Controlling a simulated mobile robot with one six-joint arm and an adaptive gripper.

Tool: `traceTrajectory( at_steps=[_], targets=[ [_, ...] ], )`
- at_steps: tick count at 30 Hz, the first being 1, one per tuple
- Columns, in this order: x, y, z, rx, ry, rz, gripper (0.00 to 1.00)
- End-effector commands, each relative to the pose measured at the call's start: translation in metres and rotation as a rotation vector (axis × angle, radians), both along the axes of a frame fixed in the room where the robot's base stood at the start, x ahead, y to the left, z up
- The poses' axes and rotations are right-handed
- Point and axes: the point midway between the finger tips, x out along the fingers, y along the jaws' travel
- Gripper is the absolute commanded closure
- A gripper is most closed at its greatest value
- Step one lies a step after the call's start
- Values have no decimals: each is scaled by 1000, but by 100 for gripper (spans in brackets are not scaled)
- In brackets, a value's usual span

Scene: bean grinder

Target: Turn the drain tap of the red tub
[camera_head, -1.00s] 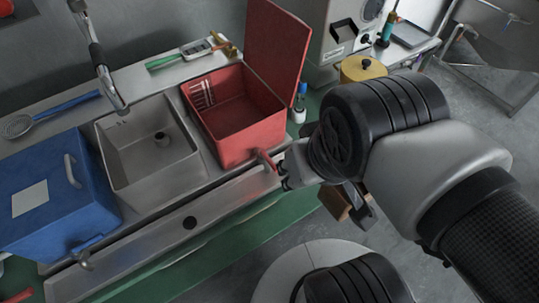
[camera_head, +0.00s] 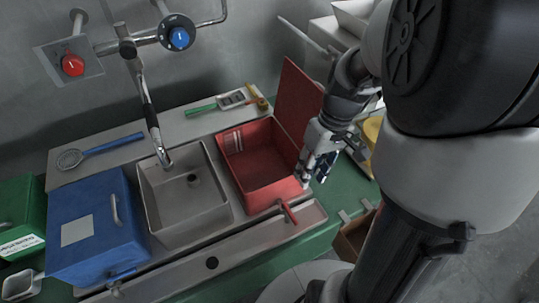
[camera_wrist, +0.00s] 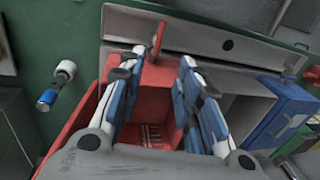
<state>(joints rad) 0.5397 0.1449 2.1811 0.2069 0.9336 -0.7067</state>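The red tub (camera_head: 238,172) stands open on the counter, right of the sink, with its lid (camera_head: 298,98) raised. Its red drain tap (camera_head: 287,211) sticks out from the lower front wall. My gripper (camera_head: 313,172) is at the tub's right side, behind and right of the tap and apart from it. In the wrist view the two fingers (camera_wrist: 161,62) are spread with nothing held. The tap (camera_wrist: 158,36) shows upright beyond the fingertips, roughly between them. The tub (camera_wrist: 98,104) lies below the fingers, which hide part of it.
A steel sink (camera_head: 185,205) with a faucet stands left of the tub, then a blue box (camera_head: 95,235). Tools (camera_head: 215,104) lie behind the tub. The steel ledge (camera_head: 245,242) before the tap is clear.

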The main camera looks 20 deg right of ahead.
Motion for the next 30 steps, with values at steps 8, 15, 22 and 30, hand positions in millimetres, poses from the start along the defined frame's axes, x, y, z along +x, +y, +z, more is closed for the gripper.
traceTrajectory(
  at_steps=[8, 15, 22, 30],
  targets=[
    [-1, 8, -36, 1, 5, 2, 69],
    [-2, 18, -89, 1, 5, 2, 69],
    [-2, 28, -136, 0, 4, 1, 69],
    [-2, 34, -167, 0, 2, 1, 69]
  ],
)
